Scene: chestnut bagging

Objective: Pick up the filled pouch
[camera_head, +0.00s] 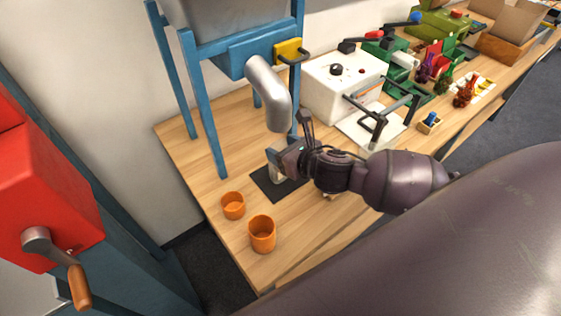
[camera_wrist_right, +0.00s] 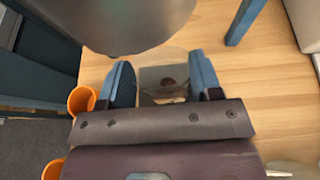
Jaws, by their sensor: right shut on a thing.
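The pouch (camera_wrist_right: 150,90) is see-through, with a brown chestnut visible inside it in the right wrist view. In the head view only a small pale part of the pouch (camera_head: 275,176) shows, below the fingers and over the dark mat (camera_head: 283,191). My right gripper (camera_head: 277,158) is shut on the pouch, under the grey spout (camera_head: 268,90). In the right wrist view its two blue fingers (camera_wrist_right: 162,78) stand on either side of the pouch. I cannot tell whether the pouch touches the mat. My left gripper is not in view.
Two orange cups (camera_head: 233,206) (camera_head: 262,234) stand near the table's left end. The blue frame (camera_head: 206,110) and the spout are close to my right gripper. A white machine (camera_head: 340,85) with levers stands behind it. Bare wood (camera_head: 180,135) lies left of the frame.

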